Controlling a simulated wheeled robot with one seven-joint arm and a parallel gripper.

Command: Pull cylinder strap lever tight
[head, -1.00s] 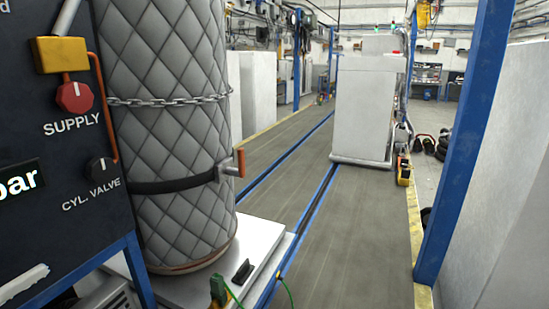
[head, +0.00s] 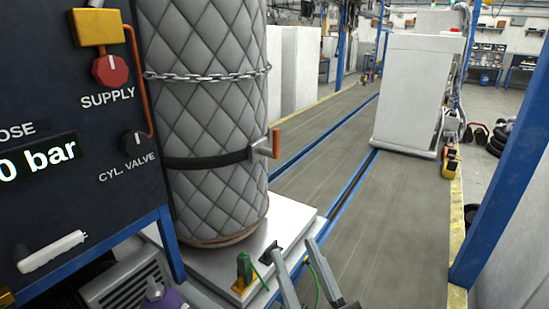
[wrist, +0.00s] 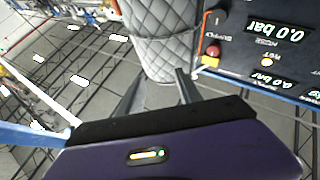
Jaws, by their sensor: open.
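A tall cylinder in a grey quilted jacket (head: 205,110) stands upright on a pale metal platform, and it also shows in the wrist view (wrist: 160,50). A black strap (head: 205,161) runs around its lower half. The strap's lever (head: 276,143), orange with a metal buckle, sticks out at the cylinder's right side. My gripper (head: 295,245) is in the lower middle of the head view, below and in front of the lever, apart from it. Its two fingers also show in the wrist view (wrist: 157,75), spread with nothing between them, pointing toward the cylinder.
A dark control panel (head: 60,110) with knobs and a display stands close on the left, on a blue frame. A chain (head: 207,75) circles the cylinder above the strap. A blue post (head: 505,160) stands at the right. The floor right of the platform is clear.

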